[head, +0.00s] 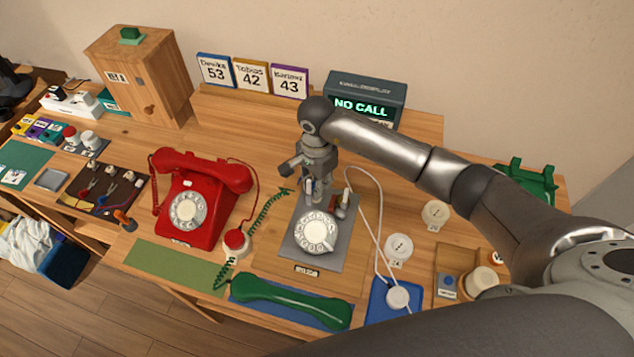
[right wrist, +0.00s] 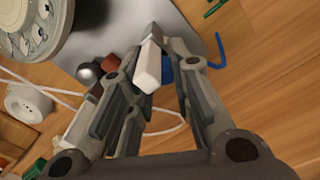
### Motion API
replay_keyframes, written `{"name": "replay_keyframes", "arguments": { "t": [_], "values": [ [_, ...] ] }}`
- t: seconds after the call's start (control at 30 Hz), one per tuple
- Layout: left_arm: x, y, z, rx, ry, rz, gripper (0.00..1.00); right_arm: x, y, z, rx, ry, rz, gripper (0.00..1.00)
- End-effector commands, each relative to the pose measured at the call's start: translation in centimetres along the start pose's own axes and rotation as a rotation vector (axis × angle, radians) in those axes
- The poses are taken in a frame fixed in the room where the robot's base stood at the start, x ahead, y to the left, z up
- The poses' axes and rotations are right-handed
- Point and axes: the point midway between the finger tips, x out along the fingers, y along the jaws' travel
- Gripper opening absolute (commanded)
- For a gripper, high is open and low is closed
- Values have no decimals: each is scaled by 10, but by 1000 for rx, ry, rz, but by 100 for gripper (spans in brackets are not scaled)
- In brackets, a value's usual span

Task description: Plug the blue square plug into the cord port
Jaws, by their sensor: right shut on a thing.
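My right gripper (head: 318,198) points down at the back edge of the grey phone base (head: 301,248), which carries a white rotary dial (head: 317,232). In the right wrist view my right gripper (right wrist: 150,68) is shut on a small piece with a white block and a blue part, the blue square plug (right wrist: 167,72). The fingers partly hide it. A white cord (head: 380,222) runs from near the gripper to a round white piece (head: 397,298). The cord port is not clearly visible; I cannot tell whether the plug touches it. My left gripper is not in view.
A red phone (head: 215,175) stands left of the base. A green handset (head: 290,303) lies in front. A silver knob (right wrist: 90,72) and a red piece (right wrist: 110,62) are close beside the fingers. A "NO CALL" display (head: 365,98) stands behind. Loose white dials (head: 398,248) lie to the right.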

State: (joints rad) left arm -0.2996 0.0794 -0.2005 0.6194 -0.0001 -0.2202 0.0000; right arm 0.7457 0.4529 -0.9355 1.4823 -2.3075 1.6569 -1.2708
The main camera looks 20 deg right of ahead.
Motion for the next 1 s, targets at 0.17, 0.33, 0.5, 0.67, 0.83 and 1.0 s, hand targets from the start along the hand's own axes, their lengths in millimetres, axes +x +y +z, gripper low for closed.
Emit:
{"name": "replay_keyframes", "arguments": {
  "t": [0.17, 0.33, 0.5, 0.67, 0.83, 1.0],
  "values": [
    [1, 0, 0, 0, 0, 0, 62, 0, 0, 0, 1, 1, -1, 4],
    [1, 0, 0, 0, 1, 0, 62, 0, 0, 0, 1, 1, -1, 4],
    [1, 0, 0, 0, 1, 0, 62, 0, 0, 0, 1, 1, -1, 4],
    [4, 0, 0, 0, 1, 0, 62, 0, -1, -1, 1, 2, -2, 4],
    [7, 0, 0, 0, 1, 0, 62, 0, 0, -1, 1, 1, -1, 4],
    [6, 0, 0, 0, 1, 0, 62, 0, 0, -1, 1, 1, -1, 4]
  ]
}}
